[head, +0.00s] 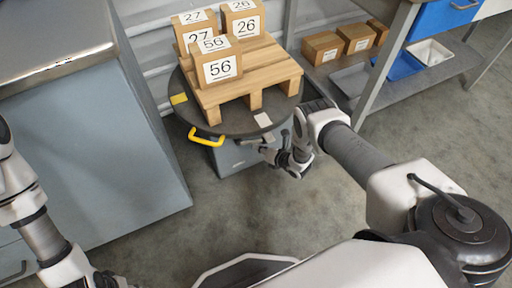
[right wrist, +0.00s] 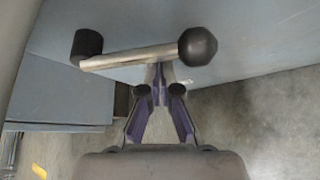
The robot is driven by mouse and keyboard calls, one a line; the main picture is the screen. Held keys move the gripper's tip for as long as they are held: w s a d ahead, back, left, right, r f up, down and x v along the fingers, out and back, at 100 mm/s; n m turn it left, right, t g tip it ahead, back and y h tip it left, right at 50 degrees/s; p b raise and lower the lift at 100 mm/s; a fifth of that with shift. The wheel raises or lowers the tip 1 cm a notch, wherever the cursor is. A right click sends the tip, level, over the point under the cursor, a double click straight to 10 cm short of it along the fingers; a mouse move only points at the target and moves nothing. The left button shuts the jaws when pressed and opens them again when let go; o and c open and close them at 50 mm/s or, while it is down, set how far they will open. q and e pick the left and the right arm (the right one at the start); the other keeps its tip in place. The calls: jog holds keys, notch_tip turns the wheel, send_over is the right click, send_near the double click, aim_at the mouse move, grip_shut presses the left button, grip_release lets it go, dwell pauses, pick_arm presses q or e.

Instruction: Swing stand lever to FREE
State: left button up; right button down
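The stand lever (right wrist: 135,58) is a pale metal bar in the right wrist view, with a black knob (right wrist: 198,46) at its right end and a black cylinder (right wrist: 87,47) at its left end. My right gripper (right wrist: 159,70) has its fingertips together at the bar's lower edge, left of the knob. I see no lever part between the fingers. In the head view my right gripper (head: 266,152) is beside the blue-grey stand (head: 229,158), under the round turntable's edge; the lever is hard to make out there. My left gripper (head: 106,281) is cut off at the lower left.
The dark turntable (head: 236,125) carries a wooden pallet (head: 250,82) with several numbered boxes (head: 221,64). A yellow handle (head: 206,137) sticks out from its front. A grey cabinet (head: 90,150) stands left. A shelf rack (head: 400,80) with boxes and trays stands right.

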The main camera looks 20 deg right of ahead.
pick_arm(q)
jog(key=shift+r+p, duration=0.45)
jog(key=shift+r, duration=0.15)
pick_arm(e)
jog(key=shift+d+r, duration=0.35)
jog(key=shift+r, duration=0.25)
jog(key=shift+w+d+r, duration=0.1)
jog(key=shift+w+r, duration=0.05)
